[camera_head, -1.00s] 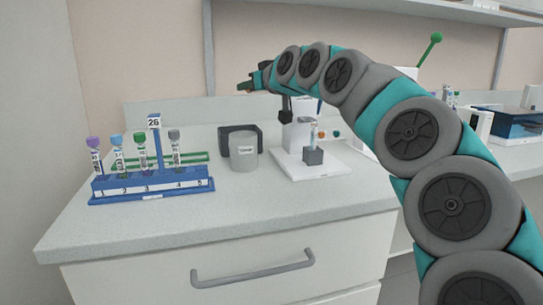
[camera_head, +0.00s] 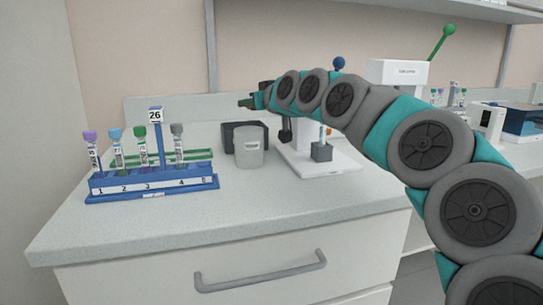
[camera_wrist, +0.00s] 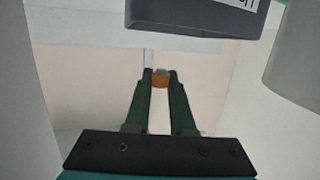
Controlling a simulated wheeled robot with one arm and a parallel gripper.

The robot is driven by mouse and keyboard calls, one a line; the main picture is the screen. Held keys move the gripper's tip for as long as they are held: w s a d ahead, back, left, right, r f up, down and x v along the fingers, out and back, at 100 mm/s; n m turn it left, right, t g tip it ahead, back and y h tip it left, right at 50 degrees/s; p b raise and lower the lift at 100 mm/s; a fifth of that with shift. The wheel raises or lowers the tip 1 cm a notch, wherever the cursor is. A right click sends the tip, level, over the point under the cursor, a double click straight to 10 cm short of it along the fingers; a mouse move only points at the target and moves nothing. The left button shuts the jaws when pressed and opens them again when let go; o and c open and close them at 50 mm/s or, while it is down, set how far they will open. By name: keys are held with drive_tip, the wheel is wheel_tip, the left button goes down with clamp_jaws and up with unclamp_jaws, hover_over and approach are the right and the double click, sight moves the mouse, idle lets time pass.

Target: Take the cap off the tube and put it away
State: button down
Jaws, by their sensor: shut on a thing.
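My gripper (camera_wrist: 160,82) is shut on a small orange-brown cap (camera_wrist: 160,84), held between the dark green fingertips in the wrist view. In the head view my gripper (camera_head: 246,104) is in the air above and near the grey cup (camera_head: 249,150); the cap is too small to make out there. A tube (camera_head: 322,138) stands upright in a small grey block (camera_head: 322,152) on a white stand, apart from the gripper. My arm partly covers the area just above the tube, and no cap shows on it.
A dark box (camera_head: 232,130) with a label stands behind the cup. A blue rack (camera_head: 150,187) numbered 26, with several capped tubes, is at left. A white device (camera_head: 397,73) is behind my arm. The front of the counter (camera_head: 260,215) is clear.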

drive_tip(key=c, duration=0.7)
unclamp_jaws()
drive_tip(key=shift+s, duration=0.1)
drive_tip(key=shift+b+v, duration=0.55)
drive_tip(key=shift+v, duration=3.25)
